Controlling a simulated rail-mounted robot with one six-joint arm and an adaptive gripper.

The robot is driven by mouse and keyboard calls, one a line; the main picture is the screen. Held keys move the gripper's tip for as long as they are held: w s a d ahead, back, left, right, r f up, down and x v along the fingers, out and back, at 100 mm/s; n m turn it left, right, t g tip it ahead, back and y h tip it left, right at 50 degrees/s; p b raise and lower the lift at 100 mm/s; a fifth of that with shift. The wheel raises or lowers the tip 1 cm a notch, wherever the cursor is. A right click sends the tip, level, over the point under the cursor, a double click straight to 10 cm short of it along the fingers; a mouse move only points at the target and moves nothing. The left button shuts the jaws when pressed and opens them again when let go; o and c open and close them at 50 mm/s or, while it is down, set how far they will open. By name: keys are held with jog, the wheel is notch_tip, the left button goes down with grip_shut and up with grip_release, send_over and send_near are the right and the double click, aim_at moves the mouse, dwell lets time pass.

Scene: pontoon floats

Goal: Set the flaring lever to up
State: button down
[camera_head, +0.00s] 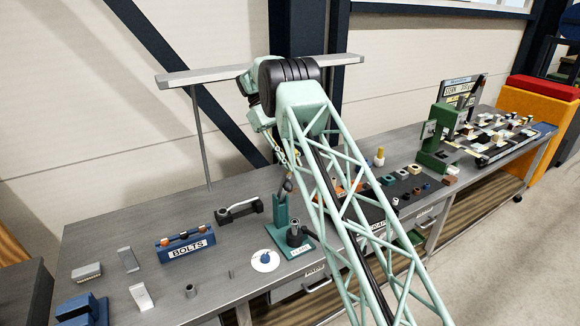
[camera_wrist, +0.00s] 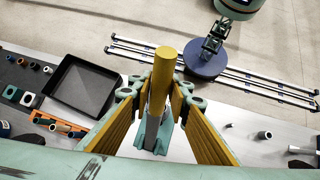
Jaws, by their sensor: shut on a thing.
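The flaring tool is a teal post on a teal base plate (camera_head: 300,247) on the grey bench in the head view. Its lever (camera_head: 288,185) rises from the post top, partly covered by my arm. In the wrist view the lever is a rod with a yellow grip (camera_wrist: 163,65) and a grey shaft above a teal bracket. My gripper (camera_wrist: 159,97) has its yellow-padded fingers on both sides of the rod, shut on it. In the head view my gripper is mostly hidden behind my lattice arm. The lever's exact angle is hard to tell.
A blue BOLTS rack (camera_head: 186,246), a black clamp-like part (camera_head: 238,210) and a white disc with a blue knob (camera_head: 265,260) stand left of the tool. A green press (camera_head: 438,140) stands right. A black tray (camera_wrist: 82,86) shows in the wrist view.

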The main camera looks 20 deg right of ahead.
jog(key=shift+w+a+r, duration=0.1)
jog(key=shift+w+r, duration=0.05)
jog(key=shift+w, duration=0.35)
jog(key=shift+w+g, duration=0.1)
jog(key=shift+g, duration=0.2)
jog(key=c, duration=2.4)
grip_release()
jog(key=shift+s, duration=0.45)
